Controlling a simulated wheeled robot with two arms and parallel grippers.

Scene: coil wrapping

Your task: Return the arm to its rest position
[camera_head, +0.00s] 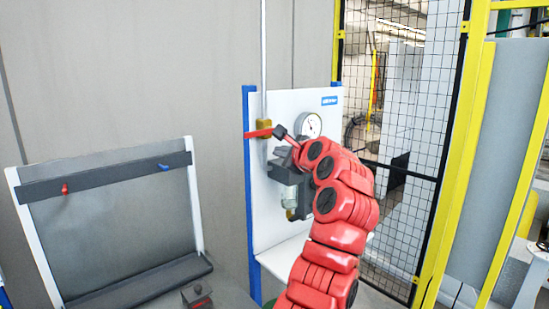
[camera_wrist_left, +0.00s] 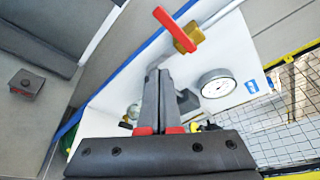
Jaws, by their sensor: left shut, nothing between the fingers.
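My left arm (camera_head: 340,215) is red and reaches up from the bottom of the head view to the white panel (camera_head: 269,215). My left gripper (camera_head: 281,132) is at the panel, by the right end of a red valve handle (camera_head: 256,133). In the left wrist view, my left gripper (camera_wrist_left: 159,74) has its dark fingers pressed together with nothing between them. The red handle (camera_wrist_left: 174,29) on its yellow body shows there just beyond the fingertips; I cannot tell whether they touch. My right gripper is in neither view.
A round pressure gauge (camera_head: 309,125) sits close to the gripper. A vertical pipe (camera_head: 263,60) runs above the valve. A grey rack (camera_head: 110,220) with small red and blue handles stands at left. A mesh fence (camera_head: 405,110) with yellow posts stands at right.

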